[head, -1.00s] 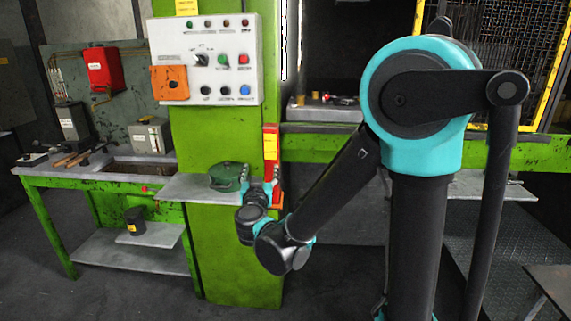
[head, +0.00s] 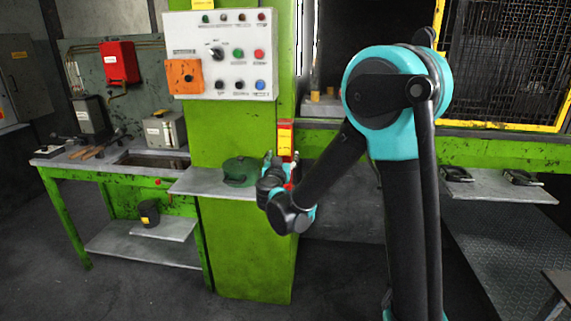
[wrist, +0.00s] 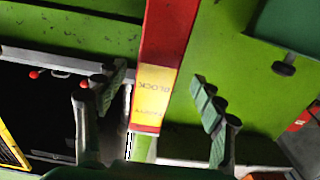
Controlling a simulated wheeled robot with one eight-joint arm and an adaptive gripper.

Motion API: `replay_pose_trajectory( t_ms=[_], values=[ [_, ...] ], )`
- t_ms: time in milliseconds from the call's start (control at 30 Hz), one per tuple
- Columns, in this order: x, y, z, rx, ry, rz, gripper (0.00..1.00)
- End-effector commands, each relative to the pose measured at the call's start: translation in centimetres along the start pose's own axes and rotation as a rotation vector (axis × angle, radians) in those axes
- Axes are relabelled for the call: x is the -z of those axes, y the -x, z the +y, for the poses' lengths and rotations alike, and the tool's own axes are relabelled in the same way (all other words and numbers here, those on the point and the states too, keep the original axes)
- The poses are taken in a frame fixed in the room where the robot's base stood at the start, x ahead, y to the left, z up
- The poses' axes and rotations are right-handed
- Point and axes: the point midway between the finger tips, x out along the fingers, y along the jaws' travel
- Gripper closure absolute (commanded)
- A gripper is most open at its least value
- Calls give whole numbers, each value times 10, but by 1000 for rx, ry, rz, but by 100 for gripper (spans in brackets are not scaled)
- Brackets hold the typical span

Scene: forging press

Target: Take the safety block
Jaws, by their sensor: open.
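The safety block is a red upright bar with a yellow label (head: 285,139), standing against the right side of the green press column. Its lower part is hidden behind my gripper in the head view. In the wrist view the red block (wrist: 168,38) runs down the middle, its yellow label upside down with "BLOCK" readable. My gripper (head: 279,168) is open, right at the block. In the wrist view its two fingers (wrist: 157,95) stand on either side of the block, with visible gaps on both sides. How deep the block sits between them, I cannot tell.
A dark green lidded pot (head: 240,171) stands on a small grey shelf (head: 203,183) just left of my gripper. The control panel (head: 219,54) is above it. A green workbench (head: 75,168) with tools is at the left. A grey shelf (head: 490,187) is at the right.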

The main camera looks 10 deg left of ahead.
Motion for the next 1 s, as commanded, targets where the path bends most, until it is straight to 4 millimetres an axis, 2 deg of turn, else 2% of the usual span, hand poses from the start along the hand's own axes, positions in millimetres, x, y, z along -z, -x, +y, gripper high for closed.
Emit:
replay_pose_trajectory(
  t_ms=[167, 433, 700, 1000],
  values=[
    [0, -10, 1, -1, 0, 0, 31],
    [-1, -48, 4, -1, 0, 0, 31],
    [-1, -53, 3, 1, 0, 0, 31],
    [-1, -52, 3, 1, 0, 0, 67]
  ],
)
